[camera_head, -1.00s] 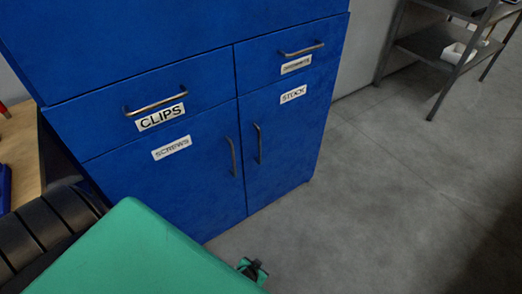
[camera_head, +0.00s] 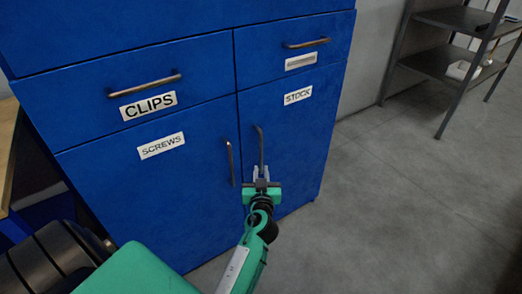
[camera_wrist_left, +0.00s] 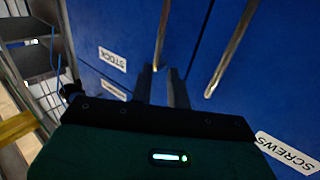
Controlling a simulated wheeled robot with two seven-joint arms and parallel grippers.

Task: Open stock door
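The blue stock door (camera_head: 299,135) is shut and bears a white STOCK label (camera_head: 298,96). Its vertical metal handle (camera_head: 260,146) is near the door's left edge; the handle also shows in the left wrist view (camera_wrist_left: 163,35). My left gripper (camera_head: 261,174) is at the lower part of this handle, its two fingers apart on either side of it. In the left wrist view the fingers (camera_wrist_left: 163,85) point at the door, with the handle running between them. I cannot tell whether they touch it. My right gripper is not in view.
The screws door (camera_head: 165,200) with its own handle (camera_head: 230,163) is directly left of the stock door. Drawers with handles, one labelled CLIPS (camera_head: 148,105), are above. A metal shelf rack (camera_head: 440,62) stands at the right. The floor (camera_head: 400,200) right of the cabinet is clear.

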